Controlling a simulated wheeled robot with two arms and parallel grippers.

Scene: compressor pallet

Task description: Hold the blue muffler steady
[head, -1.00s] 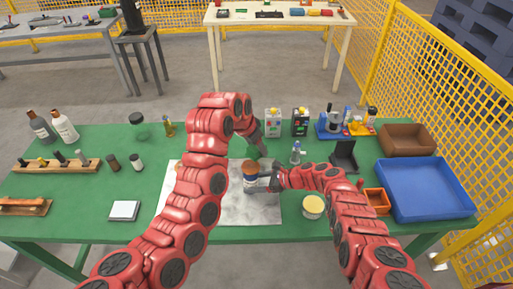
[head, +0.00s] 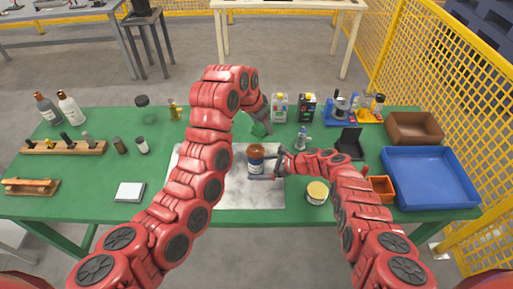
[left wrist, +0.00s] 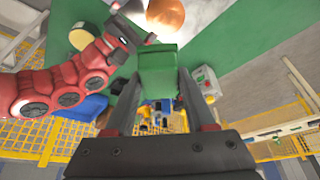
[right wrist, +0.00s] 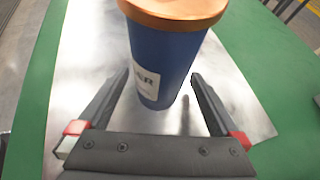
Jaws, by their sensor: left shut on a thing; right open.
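The blue muffler (head: 256,164), a blue cylinder with a copper-brown top and a white label, stands upright on the grey mat (head: 235,195). In the right wrist view the muffler (right wrist: 162,65) rises between the fingers of my right gripper (right wrist: 158,92). These fingers are open, one on each side, with visible gaps. My left gripper (left wrist: 155,85) is shut on a green block-like thing (left wrist: 158,72), held beyond the muffler in the head view (head: 259,129). The muffler's copper top also shows at the upper edge of the left wrist view (left wrist: 165,14).
A round tin with a pale yellow lid (head: 317,192) stands right of the mat. A black open holder (head: 350,144), an orange bin (head: 381,187) and a blue tray (head: 428,178) lie farther right. Two cartons (head: 280,107) stand behind.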

